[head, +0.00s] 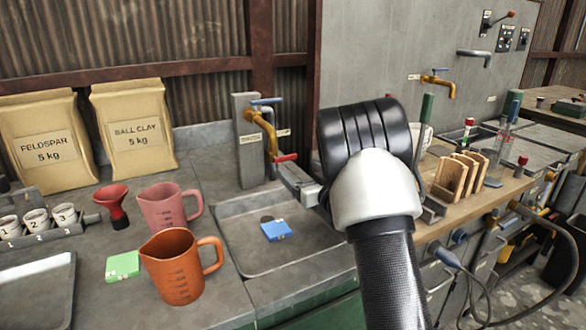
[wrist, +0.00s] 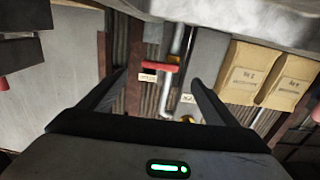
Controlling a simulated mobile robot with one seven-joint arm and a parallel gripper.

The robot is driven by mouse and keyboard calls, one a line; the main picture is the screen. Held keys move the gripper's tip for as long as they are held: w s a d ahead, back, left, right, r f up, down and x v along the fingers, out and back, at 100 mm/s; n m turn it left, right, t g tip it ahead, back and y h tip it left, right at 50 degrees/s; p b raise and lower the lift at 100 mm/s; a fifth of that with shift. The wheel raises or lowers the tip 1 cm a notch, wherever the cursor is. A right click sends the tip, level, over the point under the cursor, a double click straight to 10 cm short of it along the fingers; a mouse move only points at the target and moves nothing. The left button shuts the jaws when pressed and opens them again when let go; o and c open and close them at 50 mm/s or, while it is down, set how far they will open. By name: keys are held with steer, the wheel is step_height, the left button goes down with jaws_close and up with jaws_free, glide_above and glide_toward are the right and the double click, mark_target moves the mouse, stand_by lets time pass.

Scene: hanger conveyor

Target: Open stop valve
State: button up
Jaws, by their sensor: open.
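A brass tap (head: 264,130) with a blue lever on top stands on a grey post left of my arm in the head view. A red lever (head: 286,158) sticks out low beside it, near two small labels too small to read. In the wrist view, a red handle (wrist: 160,67) and a pale pipe (wrist: 165,95) show beyond my gripper (wrist: 158,78), between its two fingers. The fingers are spread and empty, apart from the handle as far as I can tell. In the head view my arm hides most of the gripper. No label confirms which lever is the stop valve.
A wooden rack (head: 456,175) and another tap (head: 437,82) are to the right.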

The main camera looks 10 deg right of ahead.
mark_target(287, 158)
steer(key=b+x, duration=0.1)
steer(key=x, duration=0.6)
steer(key=shift+w, duration=0.1)
steer(key=c, duration=1.5)
steer(key=shift+w, duration=0.1)
